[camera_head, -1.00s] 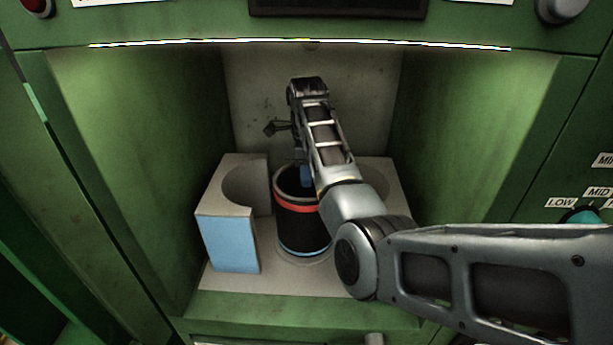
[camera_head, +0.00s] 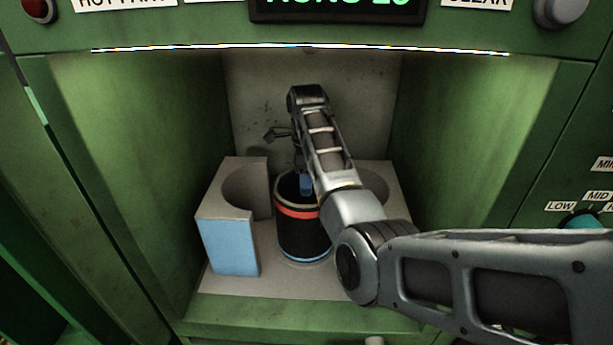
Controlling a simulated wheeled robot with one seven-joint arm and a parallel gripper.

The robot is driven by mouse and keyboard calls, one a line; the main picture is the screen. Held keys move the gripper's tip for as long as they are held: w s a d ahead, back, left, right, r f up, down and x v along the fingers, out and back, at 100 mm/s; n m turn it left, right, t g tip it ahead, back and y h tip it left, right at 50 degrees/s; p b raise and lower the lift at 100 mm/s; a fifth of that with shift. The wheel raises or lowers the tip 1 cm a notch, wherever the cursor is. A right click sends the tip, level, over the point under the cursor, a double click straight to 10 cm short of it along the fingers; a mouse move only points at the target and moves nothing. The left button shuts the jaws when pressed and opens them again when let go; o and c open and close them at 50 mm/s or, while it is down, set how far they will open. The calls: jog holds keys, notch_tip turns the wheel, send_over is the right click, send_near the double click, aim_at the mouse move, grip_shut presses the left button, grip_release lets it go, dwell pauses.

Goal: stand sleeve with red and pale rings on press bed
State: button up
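The sleeve (camera_head: 300,235) is a black open-topped cylinder with a red ring near its top and a pale blue ring near its base. It stands upright on the grey press bed (camera_head: 240,284), and its base appears to touch it. My gripper (camera_head: 306,186) reaches down from above at the sleeve's rim, with a blue finger part showing inside the mouth. The gripper moves together with the sleeve, so it appears shut on the sleeve's wall. My forearm hides the sleeve's right side and the other finger.
A grey block with a curved hollow and a pale blue front (camera_head: 230,248) stands close left of the sleeve. Another grey block (camera_head: 376,178) is partly hidden behind my arm. Green walls (camera_head: 140,170) enclose the recess, with a lit edge above.

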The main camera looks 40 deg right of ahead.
notch_tip(320, 180, up, 7)
jog(key=shift+w+f, duration=0.15)
jog(key=shift+r, duration=2.75)
